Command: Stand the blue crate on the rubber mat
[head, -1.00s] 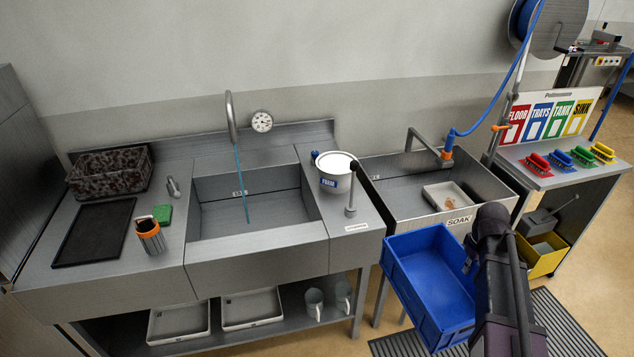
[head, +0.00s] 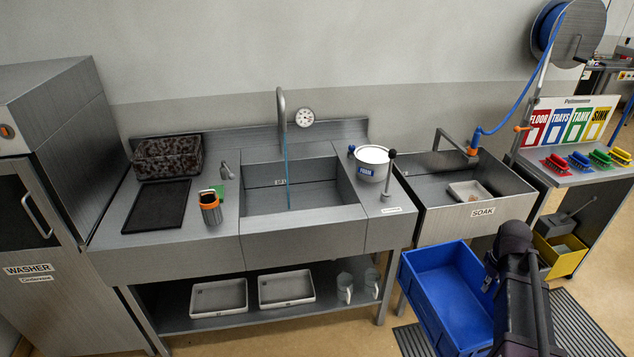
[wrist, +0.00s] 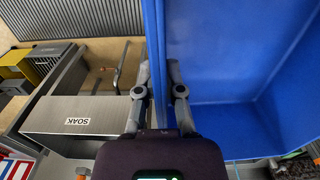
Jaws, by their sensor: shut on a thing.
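The blue crate (head: 446,297) is open-topped and empty, held in the air in front of the soak sink at the lower right of the head view. My gripper (wrist: 159,84) is shut on one wall of the crate (wrist: 235,65), with a finger on each side of it. In the head view my arm hides part of the crate's right side and the gripper's fingertips. The ribbed grey rubber mat (head: 573,325) lies on the floor below and to the right, partly hidden by crate and arm. The mat (wrist: 60,18) also shows in the wrist view. The crate is apart from the mat's visible part.
The soak sink (head: 480,211) stands behind the crate. A yellow bucket (head: 562,254) stands beneath the brush table (head: 572,168) at right. The steel sink counter (head: 300,233) spans the middle, with a washer (head: 30,268) at far left.

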